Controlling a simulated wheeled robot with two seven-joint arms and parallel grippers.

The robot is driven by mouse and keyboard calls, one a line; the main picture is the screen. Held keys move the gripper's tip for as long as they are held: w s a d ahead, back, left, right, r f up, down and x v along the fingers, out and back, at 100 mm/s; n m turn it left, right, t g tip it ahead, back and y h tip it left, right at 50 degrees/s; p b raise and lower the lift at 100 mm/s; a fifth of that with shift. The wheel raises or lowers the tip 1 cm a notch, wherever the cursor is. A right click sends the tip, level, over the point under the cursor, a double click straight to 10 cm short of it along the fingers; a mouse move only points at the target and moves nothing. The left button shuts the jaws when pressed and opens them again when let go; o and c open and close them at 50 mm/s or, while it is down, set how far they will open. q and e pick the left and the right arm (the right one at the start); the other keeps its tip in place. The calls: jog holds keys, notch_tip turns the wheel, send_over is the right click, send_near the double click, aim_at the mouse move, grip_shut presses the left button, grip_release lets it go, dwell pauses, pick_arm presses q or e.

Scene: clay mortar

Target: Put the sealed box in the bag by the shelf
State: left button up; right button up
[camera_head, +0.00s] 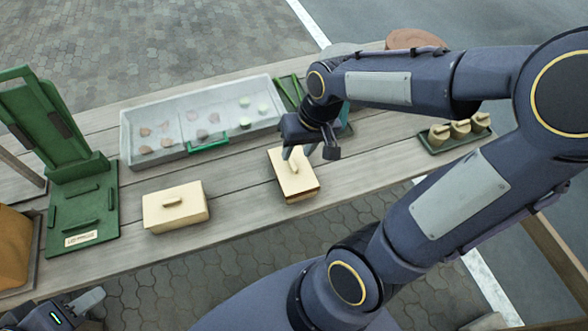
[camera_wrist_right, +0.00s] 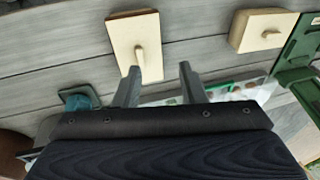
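Two cream boxes with bar handles on their lids are on the wooden table. One box (camera_head: 165,218) sits left of centre and also shows in the right wrist view (camera_wrist_right: 258,22). The other box (camera_head: 300,187) is at the centre, with its lid (camera_wrist_right: 120,45) on. I cannot tell which one is sealed. My right gripper (camera_wrist_right: 160,82) is open and empty over the centre box, its fingers short of the handle (camera_wrist_right: 140,58). My left gripper (camera_head: 92,300) is at the lower left corner, away from both boxes; its fingers are unclear. An orange-brown object, possibly the bag (camera_head: 14,245), is cut off at the left edge.
A green stand (camera_head: 85,172) rises left of the boxes. A grey tray (camera_head: 126,140) with several small pieces lies behind them. A dark green tray (camera_head: 436,145) with several cream lidded pieces is at right. Bare planks separate the two boxes.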

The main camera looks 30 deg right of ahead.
jog(key=g+h+p, duration=0.2)
send_over(293, 164)
jog(key=f, duration=0.5)
jog(key=shift+s+a+f, duration=0.15)
jog(key=shift+s+f, duration=0.05)
jog(key=shift+w+f, duration=0.1)
jog(key=shift+f, duration=0.2)
notch_tip(293, 164, down, 8)
jog(key=shift+w+r+p, duration=0.1)
jog(key=shift+w+p, duration=0.05)
jog(key=shift+p, duration=0.5)
grip_shut()
